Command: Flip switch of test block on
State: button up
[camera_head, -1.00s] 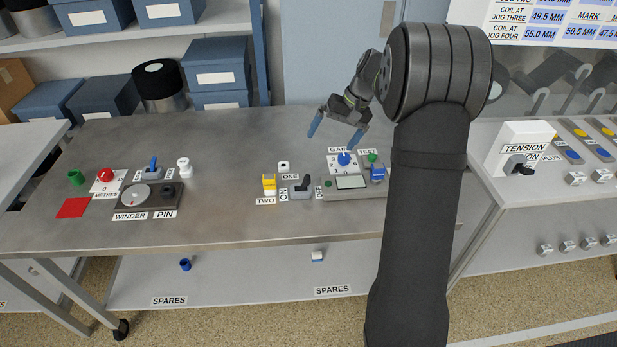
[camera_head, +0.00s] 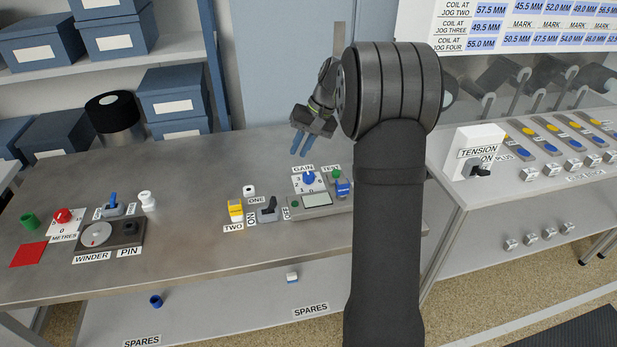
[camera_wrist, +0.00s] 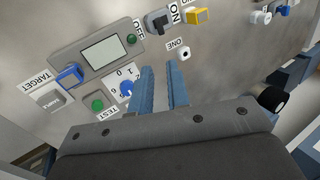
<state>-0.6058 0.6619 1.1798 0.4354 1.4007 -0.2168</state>
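The test block (camera_head: 320,210) is a grey box with a pale screen (camera_head: 316,200) on the steel table. Left of it is a switch (camera_head: 268,215) with a black lever, between ON and OFF labels; the lever leans toward the OFF side. The switch also shows at the top of the wrist view (camera_wrist: 158,22). My gripper (camera_head: 301,144) is above the table behind the block, fingers pointing down. In the wrist view my gripper (camera_wrist: 162,72) has two blue fingers with a narrow empty gap between them, apart from the switch.
A blue GAIN knob (camera_head: 309,178), green TEST button (camera_head: 336,174) and blue switch (camera_head: 343,188) are close around the block. A yellow-topped block (camera_head: 236,210) and small white block (camera_head: 249,190) stand left of the switch. The middle of the table is clear.

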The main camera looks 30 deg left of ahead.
jog(key=shift+d+f+m, duration=0.1)
jog(key=shift+f+m, duration=0.3)
jog(key=shift+m, duration=0.3)
grip_shut()
jog(key=m+g+y, duration=0.2)
jog(key=m, duration=1.4)
send_near(271, 208)
jog(key=w, duration=0.1)
jog(key=w+d+r, duration=0.2)
jog(key=w, duration=0.1)
jog(key=shift+d+r, duration=0.1)
jog(key=shift+d, duration=0.05)
jog(key=x, duration=1)
jog(key=shift+w+d, duration=0.1)
jog(key=shift+t+h, duration=0.3)
